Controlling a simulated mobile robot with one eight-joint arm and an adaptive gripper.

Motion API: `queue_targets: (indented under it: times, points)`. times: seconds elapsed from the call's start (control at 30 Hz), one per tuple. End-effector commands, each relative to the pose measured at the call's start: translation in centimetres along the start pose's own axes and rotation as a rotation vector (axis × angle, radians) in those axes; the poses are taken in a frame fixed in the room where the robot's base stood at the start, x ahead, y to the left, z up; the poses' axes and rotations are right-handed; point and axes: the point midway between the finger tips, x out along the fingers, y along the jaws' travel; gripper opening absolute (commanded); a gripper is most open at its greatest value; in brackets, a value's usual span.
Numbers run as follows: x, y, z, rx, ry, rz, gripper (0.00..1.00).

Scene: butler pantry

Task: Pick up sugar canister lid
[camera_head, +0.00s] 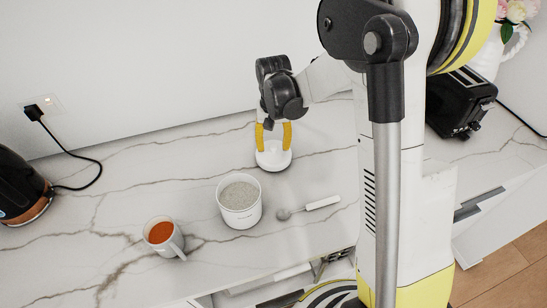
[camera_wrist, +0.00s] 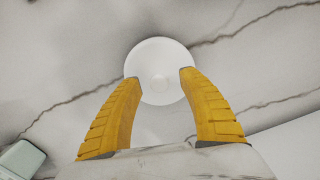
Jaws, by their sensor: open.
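The sugar canister lid (camera_head: 274,161) is a white round disc lying on the marble counter behind the open canister. In the wrist view the lid (camera_wrist: 160,52) has a small round knob at its middle. My gripper (camera_head: 274,140) points down over the lid. Its two yellow fingers are apart, and in the wrist view the gripper (camera_wrist: 159,74) shows its tips on either side of the lid's near part, with nothing held. I cannot tell whether the tips touch the lid. The white sugar canister (camera_head: 239,216) stands open, filled with greyish sugar.
A spoon with a white handle (camera_head: 322,202) lies right of the canister. A cup of orange-brown liquid (camera_head: 160,234) stands front left. A dark kettle (camera_head: 18,190) is at far left, and a black toaster (camera_head: 461,102) at the back right. The counter left of the lid is clear.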

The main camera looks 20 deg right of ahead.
Motion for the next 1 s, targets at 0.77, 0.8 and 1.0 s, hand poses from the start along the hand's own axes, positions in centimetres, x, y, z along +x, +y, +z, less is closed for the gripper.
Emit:
queue_targets:
  times: [0.77, 0.8, 1.0]
  points:
    - [1.49, 0.05, 0.04, 0.001, 0.0, 0.0, 0.0]
    - [1.49, 0.05, 0.04, 0.001, 0.0, 0.0, 0.0]
    - [1.07, 0.05, 0.05, 0.001, 0.0, 0.0, 0.0]
